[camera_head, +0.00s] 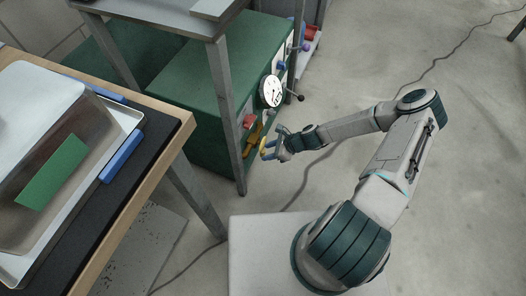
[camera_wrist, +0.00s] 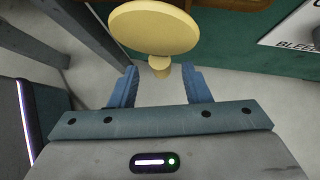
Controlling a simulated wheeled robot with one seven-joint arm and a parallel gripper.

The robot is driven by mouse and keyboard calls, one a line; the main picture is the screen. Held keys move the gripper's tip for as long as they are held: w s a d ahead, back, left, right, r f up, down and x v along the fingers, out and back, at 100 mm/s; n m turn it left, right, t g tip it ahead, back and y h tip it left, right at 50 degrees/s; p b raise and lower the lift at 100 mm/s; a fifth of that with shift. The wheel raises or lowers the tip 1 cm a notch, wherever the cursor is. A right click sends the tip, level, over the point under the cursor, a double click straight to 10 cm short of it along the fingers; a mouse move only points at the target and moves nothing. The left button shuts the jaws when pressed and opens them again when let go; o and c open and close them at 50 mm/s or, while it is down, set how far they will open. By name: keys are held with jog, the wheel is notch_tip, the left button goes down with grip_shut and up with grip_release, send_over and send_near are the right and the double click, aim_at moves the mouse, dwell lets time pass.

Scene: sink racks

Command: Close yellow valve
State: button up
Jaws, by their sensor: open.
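The yellow valve (camera_wrist: 154,27) shows in the wrist view as a round yellow disc on a short stem, just beyond my fingertips. My gripper (camera_wrist: 159,75) is open, with its two blue fingers apart. The valve's stem end lies in line with the gap between the fingers; I cannot tell whether they touch it. In the head view the yellow valve (camera_head: 263,146) is small, on the front of the green cabinet. My gripper (camera_head: 280,146) is right beside it, coming from the right, and partly covers it.
A grey metal table leg (camera_head: 228,120) stands close left of the valve. A table with trays is at left. The floor (camera_head: 400,50) at right is open, with a cable.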

jog(key=p+v, duration=0.2)
jog(key=v, duration=0.7)
jog(key=shift+d+r, duration=0.25)
